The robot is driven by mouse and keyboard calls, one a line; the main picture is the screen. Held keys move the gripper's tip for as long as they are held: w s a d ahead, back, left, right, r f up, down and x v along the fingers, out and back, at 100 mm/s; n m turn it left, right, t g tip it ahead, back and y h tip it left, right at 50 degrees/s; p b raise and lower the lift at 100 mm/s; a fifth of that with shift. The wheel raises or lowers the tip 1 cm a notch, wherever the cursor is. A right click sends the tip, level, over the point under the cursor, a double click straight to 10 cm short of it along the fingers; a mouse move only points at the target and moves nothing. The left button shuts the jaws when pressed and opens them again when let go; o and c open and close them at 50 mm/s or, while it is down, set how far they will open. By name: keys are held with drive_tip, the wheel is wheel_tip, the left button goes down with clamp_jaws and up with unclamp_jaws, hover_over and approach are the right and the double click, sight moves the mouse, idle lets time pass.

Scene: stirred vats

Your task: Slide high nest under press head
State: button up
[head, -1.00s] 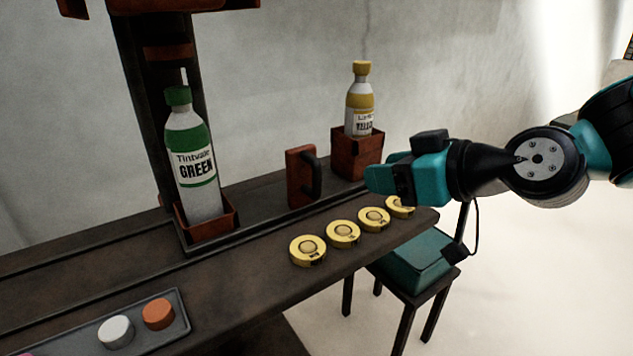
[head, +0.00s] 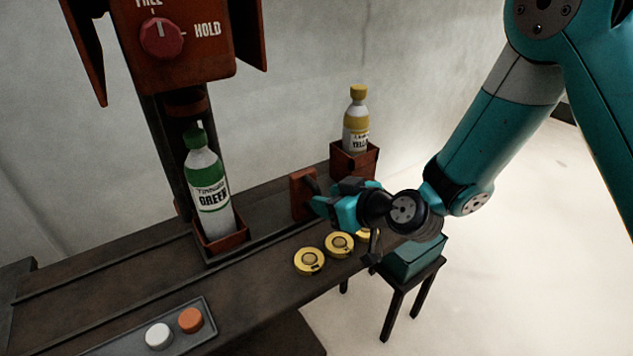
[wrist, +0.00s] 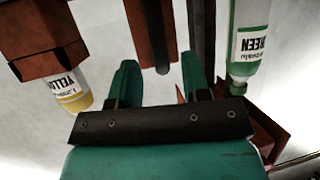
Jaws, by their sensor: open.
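The high nest (head: 354,163), a tall red-brown block, holds an upright yellow-capped bottle (head: 356,125) at the rail's right part. A lower nest (head: 222,243) holds a green bottle (head: 209,190) near the press column. The press head (head: 190,62), red-brown with a red knob, is above and left of it. Between the nests stands a red-brown plate (head: 302,195) with a dark handle (head: 313,182). My gripper (head: 328,197) is open at this handle; in the wrist view, the handle (wrist: 158,45) lies ahead, between the lines of the two fingers (wrist: 158,75). Contact cannot be told.
Several yellow discs (head: 310,261) lie along the bench's front edge, partly below my gripper. A grey tray (head: 120,345) with a white and an orange disc is at front left. A teal box (head: 415,258) sits on a stool off the bench's right end.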

sight(299, 193)
drive_tip(key=shift+p+x, duration=0.65)
drive_tip(key=shift+x, duration=1.35)
clamp_jaws()
